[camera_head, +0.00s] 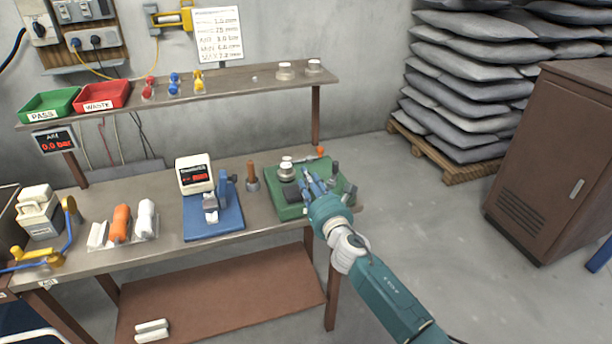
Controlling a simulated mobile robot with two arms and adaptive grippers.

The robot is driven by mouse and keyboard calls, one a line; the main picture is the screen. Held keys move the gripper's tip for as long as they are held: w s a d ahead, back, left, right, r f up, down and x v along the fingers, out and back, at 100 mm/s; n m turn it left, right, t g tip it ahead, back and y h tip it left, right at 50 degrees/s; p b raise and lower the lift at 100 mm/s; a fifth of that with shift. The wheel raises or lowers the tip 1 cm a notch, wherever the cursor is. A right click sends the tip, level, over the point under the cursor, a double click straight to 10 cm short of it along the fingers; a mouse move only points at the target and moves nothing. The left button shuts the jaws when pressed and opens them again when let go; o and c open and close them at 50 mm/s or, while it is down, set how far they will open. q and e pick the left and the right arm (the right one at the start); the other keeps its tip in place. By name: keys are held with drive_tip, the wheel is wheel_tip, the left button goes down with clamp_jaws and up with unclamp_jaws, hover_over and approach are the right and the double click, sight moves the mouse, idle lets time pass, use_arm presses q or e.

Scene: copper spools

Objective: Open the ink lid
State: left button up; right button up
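My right gripper (309,178) reaches in from the lower right over a green device (286,211) at the right end of the workbench. Its fingers are over the device's middle, just right of a round silver-topped part (287,168), which may be the ink lid. I cannot make out a separate lid for certain, nor whether it is open or closed. The fingers are small and partly overlap the device, so I cannot tell whether they touch or hold anything. The gripper hides part of the device's right side. My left gripper is not in view.
A brown-handled tool (252,175) stands just left of the green device. Further left is a blue-based scale-like unit (212,222), then orange and white rolls (121,223). A raised shelf (225,87) runs behind. The floor to the right (430,240) is clear.

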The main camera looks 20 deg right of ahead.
drive_tip(key=shift+w, duration=1.3)
drive_tip(key=shift+c, duration=0.5)
drive_tip(key=shift+a+r, duration=0.1)
clamp_jaws()
